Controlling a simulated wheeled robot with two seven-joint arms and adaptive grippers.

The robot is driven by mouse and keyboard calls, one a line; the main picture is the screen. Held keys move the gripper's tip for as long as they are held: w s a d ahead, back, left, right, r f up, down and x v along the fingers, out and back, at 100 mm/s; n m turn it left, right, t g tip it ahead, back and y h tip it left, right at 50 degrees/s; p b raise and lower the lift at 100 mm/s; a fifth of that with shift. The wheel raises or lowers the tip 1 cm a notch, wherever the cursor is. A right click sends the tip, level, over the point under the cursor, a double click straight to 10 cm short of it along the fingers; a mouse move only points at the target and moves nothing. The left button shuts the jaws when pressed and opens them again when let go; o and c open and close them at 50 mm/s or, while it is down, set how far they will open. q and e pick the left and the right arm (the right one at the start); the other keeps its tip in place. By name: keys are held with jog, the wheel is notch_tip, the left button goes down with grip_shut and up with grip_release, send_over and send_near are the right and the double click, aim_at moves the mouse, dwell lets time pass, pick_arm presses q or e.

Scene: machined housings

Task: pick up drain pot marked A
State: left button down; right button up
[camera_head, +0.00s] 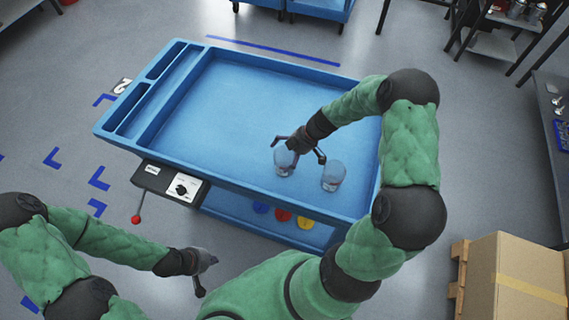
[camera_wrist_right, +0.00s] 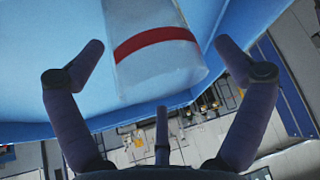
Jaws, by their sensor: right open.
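Two clear pots stand on the blue cart top near its front right: a left pot (camera_head: 284,161) and a right pot (camera_head: 333,177). I cannot read a letter on either. My right gripper (camera_head: 300,149) is open above and between them in the head view. In the right wrist view, a clear pot with a red band (camera_wrist_right: 155,50) lies between and beyond the spread fingers (camera_wrist_right: 160,43), not gripped. I cannot tell which pot this is. My left gripper (camera_head: 207,275) is open and empty, off the front of the cart.
The blue cart (camera_head: 345,80) has a raised rim and narrow compartments (camera_head: 150,85) along its left end. Most of its top is clear. A control box with a red-knobbed lever (camera_head: 170,183) hangs at its front. A cardboard box (camera_head: 520,280) stands at lower right.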

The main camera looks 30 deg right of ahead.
jog(key=shift+w+a+f, duration=0.15)
jog(key=shift+a+f, duration=0.1)
jog(key=shift+f, duration=0.15)
jog(key=c, duration=1.4)
